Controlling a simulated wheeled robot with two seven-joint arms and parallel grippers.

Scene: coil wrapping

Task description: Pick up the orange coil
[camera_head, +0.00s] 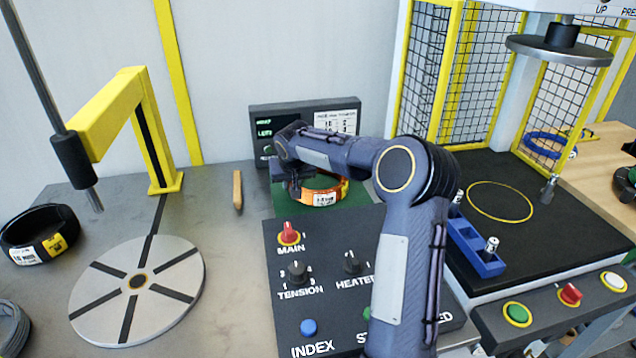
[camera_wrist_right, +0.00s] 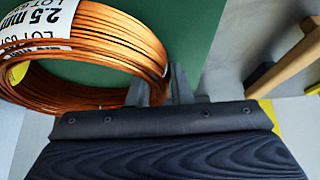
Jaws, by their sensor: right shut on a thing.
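The orange coil (camera_head: 335,194) is a copper-coloured ring of wire with a white label, at the green mat (camera_head: 285,203) in front of the dark display box. In the right wrist view the coil (camera_wrist_right: 115,40) fills the upper left, its label reading 2.5 mm. My right gripper (camera_head: 302,188) is shut on the coil's side; in the wrist view its fingertips (camera_wrist_right: 165,88) are at the coil's right edge. In the head view my forearm hides part of the gripper. Whether the coil is clear of the mat I cannot tell. My left gripper is not in view.
A control panel (camera_head: 262,290) with knobs lies in front. A grey turntable (camera_head: 175,290) and yellow post (camera_head: 150,130) stand left, with a black coil (camera_head: 20,250) beside. A wooden-coloured stick (camera_head: 238,190) lies near the mat. A blue tray (camera_head: 470,245) and caged press are right.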

